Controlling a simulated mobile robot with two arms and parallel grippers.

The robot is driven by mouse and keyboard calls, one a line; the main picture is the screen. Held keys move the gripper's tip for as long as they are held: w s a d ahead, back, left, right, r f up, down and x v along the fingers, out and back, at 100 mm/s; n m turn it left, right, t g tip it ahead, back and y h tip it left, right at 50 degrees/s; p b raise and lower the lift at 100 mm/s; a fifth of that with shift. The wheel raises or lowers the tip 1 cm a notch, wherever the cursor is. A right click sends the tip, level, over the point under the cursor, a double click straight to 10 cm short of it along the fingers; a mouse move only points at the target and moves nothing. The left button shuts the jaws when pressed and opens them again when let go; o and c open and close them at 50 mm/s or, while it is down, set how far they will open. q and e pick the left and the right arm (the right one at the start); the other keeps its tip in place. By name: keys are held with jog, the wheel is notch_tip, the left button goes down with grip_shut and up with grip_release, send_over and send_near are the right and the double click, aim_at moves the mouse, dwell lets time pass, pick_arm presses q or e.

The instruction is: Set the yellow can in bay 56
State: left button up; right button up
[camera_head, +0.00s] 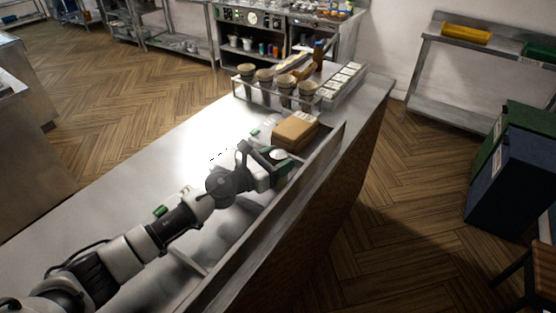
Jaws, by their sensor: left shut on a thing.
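My left gripper (279,158) is low over the near right part of the steel counter (150,190), close to its raised edge. It is shut on a small pale thing, mostly hidden by the fingers, and I cannot tell what it is. I cannot make out a yellow can anywhere. A row of white-topped compartments (343,84) stands at the far right end of the counter. Their markings are too small to read, so I cannot tell which is bay 56. My right gripper is not in view.
A tan block-like box (296,131) lies just beyond my left gripper. A rack of several cups (265,78) stands behind it, with long yellow and brown items (294,63) beyond. A raised panel (290,205) runs along the counter's right edge. The counter's left part is clear.

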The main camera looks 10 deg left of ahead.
pick_arm(q)
jog(key=shift+f, duration=0.15)
jog(key=o, duration=1)
jog(key=shift+o, duration=0.3)
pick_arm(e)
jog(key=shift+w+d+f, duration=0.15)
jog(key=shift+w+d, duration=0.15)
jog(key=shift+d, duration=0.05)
pick_arm(q)
jog(key=shift+r, duration=0.2)
jog(key=b+v, duration=0.3)
jog(key=v, duration=0.8)
jog(key=shift+s+a+f, duration=0.15)
jog(key=shift+s+a, duration=0.2)
jog(key=shift+s, duration=0.05)
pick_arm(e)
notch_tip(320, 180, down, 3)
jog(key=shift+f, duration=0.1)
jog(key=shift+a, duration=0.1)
